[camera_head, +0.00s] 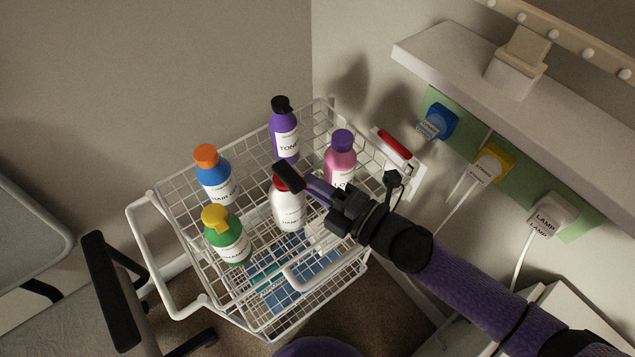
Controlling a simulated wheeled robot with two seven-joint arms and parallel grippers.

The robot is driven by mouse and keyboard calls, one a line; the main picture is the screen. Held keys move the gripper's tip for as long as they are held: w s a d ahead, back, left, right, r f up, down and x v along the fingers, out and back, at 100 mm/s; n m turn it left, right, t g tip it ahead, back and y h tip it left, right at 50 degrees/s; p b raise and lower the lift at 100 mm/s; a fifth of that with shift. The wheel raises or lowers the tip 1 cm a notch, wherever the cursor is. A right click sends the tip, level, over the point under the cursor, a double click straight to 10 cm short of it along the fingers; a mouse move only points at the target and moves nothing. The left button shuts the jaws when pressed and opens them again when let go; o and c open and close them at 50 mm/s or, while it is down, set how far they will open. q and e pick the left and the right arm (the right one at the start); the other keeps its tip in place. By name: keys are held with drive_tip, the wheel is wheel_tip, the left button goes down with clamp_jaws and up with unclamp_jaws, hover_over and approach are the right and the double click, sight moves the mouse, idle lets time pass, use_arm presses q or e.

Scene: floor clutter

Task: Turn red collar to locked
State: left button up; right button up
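A white bottle (288,212) labelled "HAND" stands in the upper white wire basket, with a red collar (283,185) at its top. My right gripper (289,177) comes in from the lower right. Its black finger end lies over the bottle's top and hides much of the collar. I cannot tell whether it touches the collar, or whether the fingers are apart or closed. The collar's lock marking is not readable here. My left gripper is not in view.
The wire basket (172,200) also holds blue (215,177), green (227,240), purple (284,130) and pink (340,163) bottles close around. A white wall piece with a red bar (395,144) is behind. Plugs (437,121) and a shelf (450,65) are at right.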

drive_tip(key=o, duration=0.4)
drive_tip(key=p+v, duration=0.1)
drive_tip(key=v, duration=0.9)
drive_tip(key=shift+c, duration=0.4)
